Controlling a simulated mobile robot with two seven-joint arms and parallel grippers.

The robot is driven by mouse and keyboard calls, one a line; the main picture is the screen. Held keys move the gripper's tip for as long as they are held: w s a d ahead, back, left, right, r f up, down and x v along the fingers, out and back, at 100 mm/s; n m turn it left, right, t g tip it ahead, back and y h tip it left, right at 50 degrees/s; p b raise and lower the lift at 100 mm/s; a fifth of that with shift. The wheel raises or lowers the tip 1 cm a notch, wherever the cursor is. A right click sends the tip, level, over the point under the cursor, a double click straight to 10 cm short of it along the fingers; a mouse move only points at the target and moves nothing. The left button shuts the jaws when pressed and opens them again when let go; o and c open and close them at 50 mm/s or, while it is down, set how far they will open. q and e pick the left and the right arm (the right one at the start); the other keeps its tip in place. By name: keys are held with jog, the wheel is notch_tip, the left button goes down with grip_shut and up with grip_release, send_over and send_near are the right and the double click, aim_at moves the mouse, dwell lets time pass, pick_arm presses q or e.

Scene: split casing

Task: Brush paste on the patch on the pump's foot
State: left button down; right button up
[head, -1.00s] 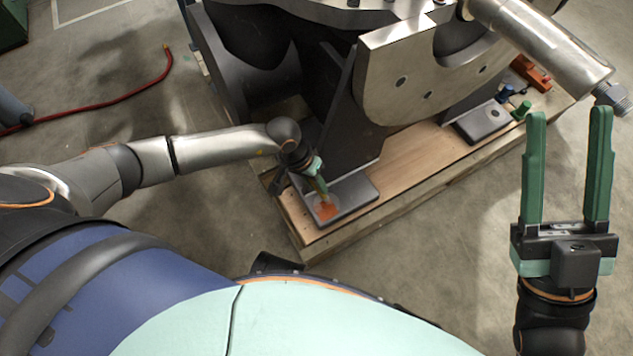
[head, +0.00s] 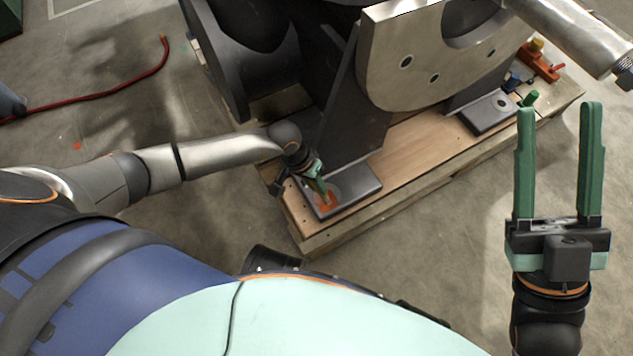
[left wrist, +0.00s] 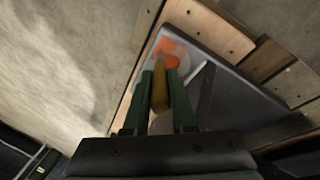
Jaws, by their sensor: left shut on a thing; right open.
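The pump's near foot (head: 357,191) is a dark flat plate on the wooden base. Its round grey patch carries orange paste (head: 326,201), which also shows in the left wrist view (left wrist: 170,52). My left gripper (head: 319,183) is shut on a brush with a yellowish handle (left wrist: 160,92). The brush points down at the patch and its tip is at the orange area; I cannot tell whether it touches. The bristles are hard to make out. My right gripper (head: 558,160) is open and empty, to the right of the base, above the floor.
The dark pump casing with its pale metal flange (head: 430,62) rises behind the foot. A second foot (head: 489,113) sits further right on the wooden base (head: 420,150). Small coloured items, including an orange block (head: 540,65), lie at the back right. A red hose (head: 110,100) lies on the floor.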

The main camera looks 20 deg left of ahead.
pick_arm(q)
jog(key=shift+f, duration=0.8)
dwell(0.9)
jog(key=shift+d, duration=0.1)
jog(key=shift+w+d+r, duration=0.15)
jog(key=shift+w+d, duration=0.1)
jog(key=shift+w, duration=0.2)
jog(key=shift+s+a+p, duration=0.45)
jog(key=shift+s+a, duration=0.1)
jog(key=shift+s, duration=0.2)
jog(key=shift+s+a+p, duration=0.45)
jog(key=shift+s+a, duration=0.1)
jog(key=shift+s, duration=0.2)
